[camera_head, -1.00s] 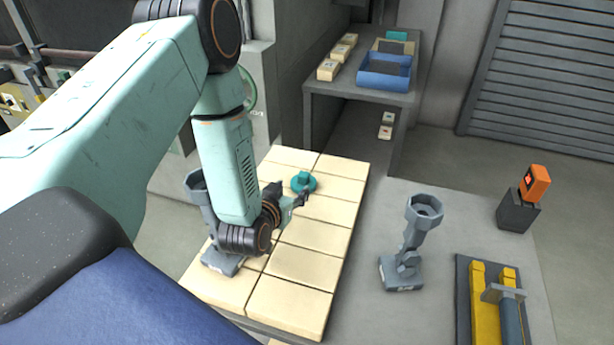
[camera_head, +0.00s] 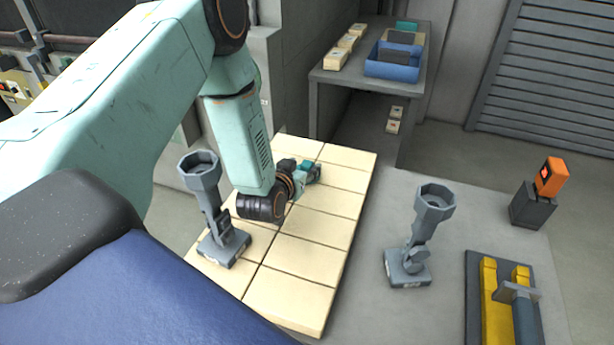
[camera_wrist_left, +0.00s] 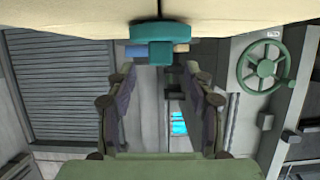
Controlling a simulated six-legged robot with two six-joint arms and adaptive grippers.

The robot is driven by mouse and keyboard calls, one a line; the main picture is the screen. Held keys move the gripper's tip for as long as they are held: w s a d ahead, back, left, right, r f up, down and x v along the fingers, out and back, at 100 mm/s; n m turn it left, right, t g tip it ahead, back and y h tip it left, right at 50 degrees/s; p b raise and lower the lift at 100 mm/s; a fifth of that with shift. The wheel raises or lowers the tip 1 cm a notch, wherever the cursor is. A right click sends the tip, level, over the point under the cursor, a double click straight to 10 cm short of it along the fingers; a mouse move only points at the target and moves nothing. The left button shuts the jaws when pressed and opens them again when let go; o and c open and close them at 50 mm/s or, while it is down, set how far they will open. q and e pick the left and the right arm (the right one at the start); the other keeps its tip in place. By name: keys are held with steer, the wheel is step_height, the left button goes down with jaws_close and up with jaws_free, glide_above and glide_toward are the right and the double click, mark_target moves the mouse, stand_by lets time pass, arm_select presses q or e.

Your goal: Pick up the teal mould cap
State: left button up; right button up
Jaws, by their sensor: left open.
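The teal mould cap (camera_wrist_left: 160,42) shows in the left wrist view at the top middle, resting on the cream tiled surface (camera_wrist_left: 70,12), which appears upside down there. My left gripper (camera_wrist_left: 160,85) is open, its two fingers on either side of an empty gap, with the cap ahead of and between the finger lines. In the head view my left gripper (camera_head: 308,172) is low over the cream tiles (camera_head: 310,237), and teal shows at its tip. The gripper mostly hides the cap there, and I cannot tell whether they touch. My right gripper is not in view.
A grey stand with a cup-shaped top (camera_head: 207,205) is close left of my left forearm. A similar stand (camera_head: 420,235) is on the grey table to the right. A yellow fixture (camera_head: 490,310) and an orange device (camera_head: 551,177) are farther right. A shelf holds a blue bin (camera_head: 391,70).

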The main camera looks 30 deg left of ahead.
mark_target(306, 166)
arm_select(q)
steer(key=x, duration=0.3)
steer(key=shift+f+b, duration=0.2)
steer(key=shift+b, duration=0.2)
steer(key=shift+s+r, duration=0.35)
steer(key=shift+s, duration=0.1)
steer(key=shift+c, duration=0.9)
steer(key=shift+w+f, duration=0.2)
steer(key=shift+w, duration=0.2)
steer(key=c, duration=0.5)
steer(key=shift+s, duration=0.15)
steer(key=shift+c, duration=1.2)
steer(key=shift+s+r, duration=0.15)
steer(key=shift+r, duration=0.05)
jaws_close()
